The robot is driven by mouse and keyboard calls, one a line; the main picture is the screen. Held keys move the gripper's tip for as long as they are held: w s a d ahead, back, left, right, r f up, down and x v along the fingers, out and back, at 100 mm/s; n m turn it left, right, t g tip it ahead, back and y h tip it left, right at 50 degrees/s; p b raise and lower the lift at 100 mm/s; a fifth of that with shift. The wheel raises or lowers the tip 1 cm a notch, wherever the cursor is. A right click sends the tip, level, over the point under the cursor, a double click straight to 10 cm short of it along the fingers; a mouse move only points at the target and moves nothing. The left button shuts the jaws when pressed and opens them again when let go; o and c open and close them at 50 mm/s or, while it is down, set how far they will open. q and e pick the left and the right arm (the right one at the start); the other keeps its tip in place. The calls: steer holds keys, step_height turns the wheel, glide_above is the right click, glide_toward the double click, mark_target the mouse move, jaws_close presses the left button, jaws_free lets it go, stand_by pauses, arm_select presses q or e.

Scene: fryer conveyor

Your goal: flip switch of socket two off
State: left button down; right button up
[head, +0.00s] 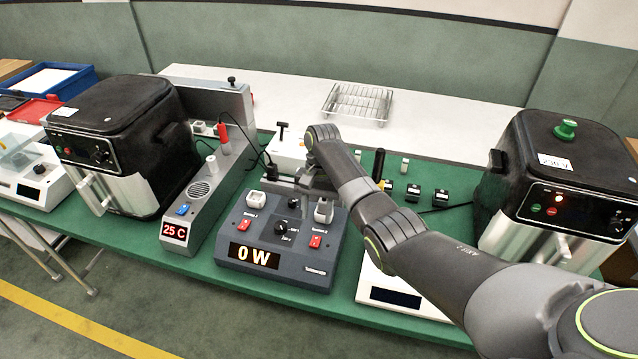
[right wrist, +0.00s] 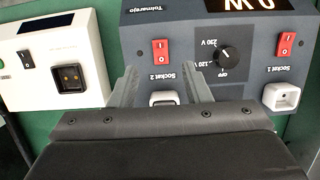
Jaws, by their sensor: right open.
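The dark grey power box (head: 275,275) stands on the green bench, and its display reads 0 W. The red switch of socket two (head: 316,241) is on the right half of its top; it also shows in the right wrist view (right wrist: 160,50). I cannot tell its rocker position. The white socket two (head: 324,210) is partly hidden by my gripper in the right wrist view (right wrist: 163,98). My right gripper (right wrist: 160,75) is open and empty, its fingers either side of socket two, with the switch just ahead of the fingertips. My left gripper is not in view.
The socket one switch (head: 245,225) and a black knob (head: 280,228) share the box top. A heater unit (head: 205,205) reading 25 C stands left and a white scale (head: 400,290) right. Black fryers (head: 120,140) (head: 560,180) stand at both ends.

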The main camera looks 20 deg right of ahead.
steer(key=p+v, duration=0.1)
steer(key=v, duration=0.8)
steer(key=shift+r+p, duration=0.2)
steer(key=shift+p, duration=0.15)
